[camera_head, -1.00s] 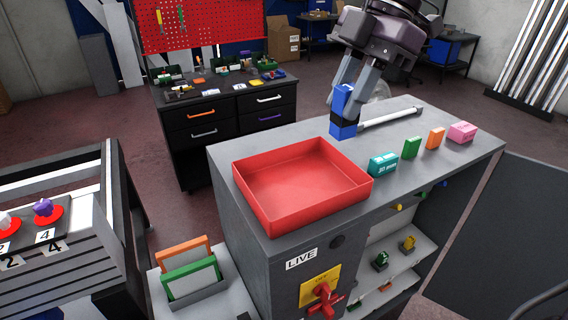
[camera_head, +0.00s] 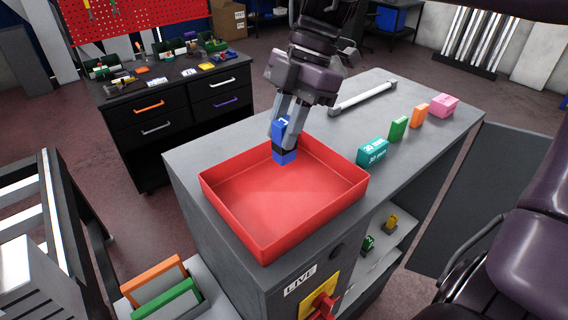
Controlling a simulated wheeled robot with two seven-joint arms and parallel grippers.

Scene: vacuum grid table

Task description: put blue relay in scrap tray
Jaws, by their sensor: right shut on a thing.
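The blue relay (camera_head: 281,145) is upright in my right gripper (camera_head: 285,122), whose fingers are shut on its sides. The relay is over the far part of the red scrap tray (camera_head: 232,238), near the tray's back wall. I cannot tell whether its lower end touches the tray floor. The tray is otherwise empty and sits on the grey cabinet top. My left gripper is not in view.
A teal block (camera_head: 373,152), a green block (camera_head: 398,128), an orange block (camera_head: 420,114) and a pink block (camera_head: 444,106) stand along the cabinet's right side. A white rod (camera_head: 362,98) lies behind the tray. A dark drawer bench (camera_head: 175,110) stands at the back left.

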